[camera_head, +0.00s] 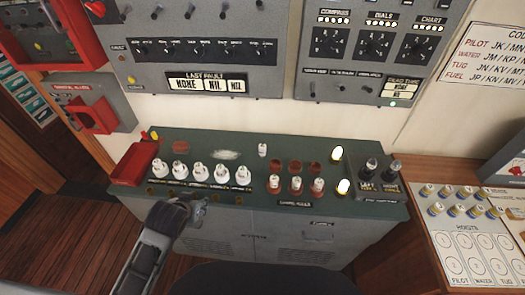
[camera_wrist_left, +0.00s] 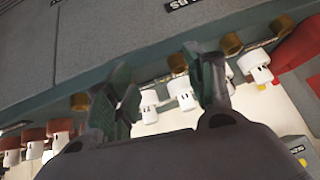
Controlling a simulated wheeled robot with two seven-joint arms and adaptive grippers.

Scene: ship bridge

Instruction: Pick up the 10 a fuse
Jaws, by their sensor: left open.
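Several white fuses (camera_head: 201,171) stand in a row on the left of the green cabinet top (camera_head: 245,150). More white fuses (camera_head: 296,184) stand in reddish-brown holders to the right, and one lone white fuse (camera_head: 262,148) stands further back. The ratings are too small to read, so I cannot tell which is the 10 A fuse. My left gripper (camera_head: 197,211) is at the cabinet's front edge, just in front of the left row. In the left wrist view its two fingers (camera_wrist_left: 165,95) are apart, with white fuses (camera_wrist_left: 182,92) beyond them. My right gripper is not in view.
A red tray (camera_head: 133,164) sits at the cabinet's left end. Two lit lamps (camera_head: 342,186) and a grey two-lever box (camera_head: 380,178) are at the right. Small brass knobs (camera_wrist_left: 179,63) line the front edge. Grey panels (camera_head: 200,45) hang on the wall behind.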

